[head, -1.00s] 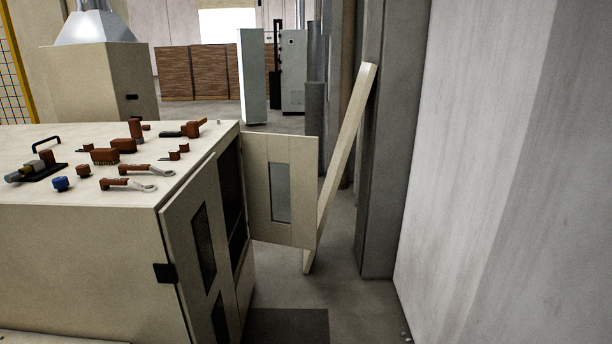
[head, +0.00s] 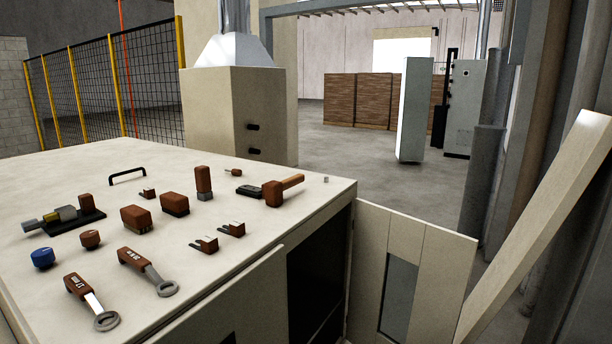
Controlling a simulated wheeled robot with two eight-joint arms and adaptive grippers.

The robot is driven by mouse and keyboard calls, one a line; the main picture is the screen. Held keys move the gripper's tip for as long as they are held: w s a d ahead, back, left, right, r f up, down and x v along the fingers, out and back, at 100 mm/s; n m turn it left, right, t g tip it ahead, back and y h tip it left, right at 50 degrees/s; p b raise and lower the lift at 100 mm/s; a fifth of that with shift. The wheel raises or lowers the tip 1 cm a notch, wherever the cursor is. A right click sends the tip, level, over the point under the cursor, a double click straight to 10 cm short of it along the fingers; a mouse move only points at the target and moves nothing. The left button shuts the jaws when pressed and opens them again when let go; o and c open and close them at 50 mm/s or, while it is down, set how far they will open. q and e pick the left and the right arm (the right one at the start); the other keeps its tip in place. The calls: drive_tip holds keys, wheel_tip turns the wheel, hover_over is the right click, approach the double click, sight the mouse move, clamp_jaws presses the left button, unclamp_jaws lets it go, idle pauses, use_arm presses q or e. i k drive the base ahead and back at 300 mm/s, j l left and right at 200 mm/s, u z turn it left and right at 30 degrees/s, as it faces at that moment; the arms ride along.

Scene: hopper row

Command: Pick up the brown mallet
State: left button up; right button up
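The brown mallet (head: 281,191) lies on the cabinet's cream top (head: 262,242), near the far right corner. Its brown head is toward the left and its lighter handle points right and away. A dark flat object (head: 250,190) lies just to the left of its head. Neither of my grippers shows in the head view.
Two brown-handled wrenches (head: 148,272), brown blocks (head: 136,219), a blue knob (head: 43,258) and a tool on a black base (head: 66,220) lie on the top. A cabinet door (head: 412,275) stands open at the right. A pale plank (head: 540,225) leans beyond it.

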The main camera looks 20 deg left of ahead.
sight(273, 189)
drive_tip(key=i+l+u, duration=0.25)
drive_tip(key=i+u, duration=0.15)
drive_tip(key=i+l+u, duration=0.75)
drive_tip(key=l, duration=0.1)
